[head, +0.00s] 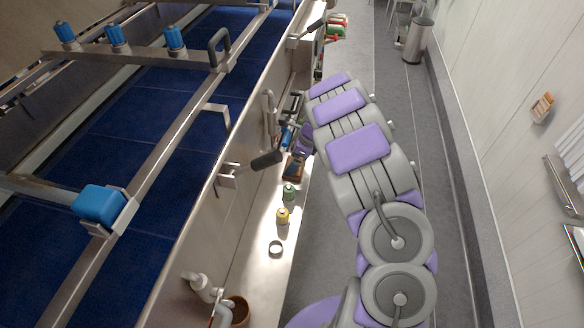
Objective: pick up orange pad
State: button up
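A small flat orange-brown piece (293,168) lies on the narrow ledge beside the conveyor in the head view, just left of my arm. It looks dark along part of its top and may be the orange pad; it is too small to be sure. Another orange item (543,107) is fixed on the right wall. My grey and purple arm runs up the middle of the picture. I cannot make out my gripper's fingers; the far end of the arm hides that area.
The blue conveyor (130,150) is left. Grey floor (452,230) is clear right.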

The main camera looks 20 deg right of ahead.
jog(key=shift+d, duration=0.45)
jog(key=shift+c, duration=0.5)
jog(key=shift+d, duration=0.25)
jog(key=c, duration=0.3)
jog(key=shift+a, duration=0.5)
jog(key=c, duration=0.7)
jog(key=shift+d, duration=0.1)
jog(key=shift+d+r, duration=0.1)
jog(key=shift+d, duration=0.05)
jog(key=shift+d+r+p, duration=0.15)
jog(key=shift+r+p, duration=0.15)
jog(key=shift+r, duration=0.2)
jog(key=r, duration=0.1)
jog(key=r+p, duration=0.1)
jog(key=shift+a+r, duration=0.2)
jog(key=shift+r, duration=0.15)
jog(key=s+d, duration=0.1)
jog(key=s, duration=0.4)
jog(key=s+d+p, duration=0.1)
jog(key=s, duration=0.4)
jog(key=s+d+r+p, duration=0.1)
jog(key=s+d, duration=0.1)
jog(key=s, duration=0.3)
jog(key=shift+s, duration=0.25)
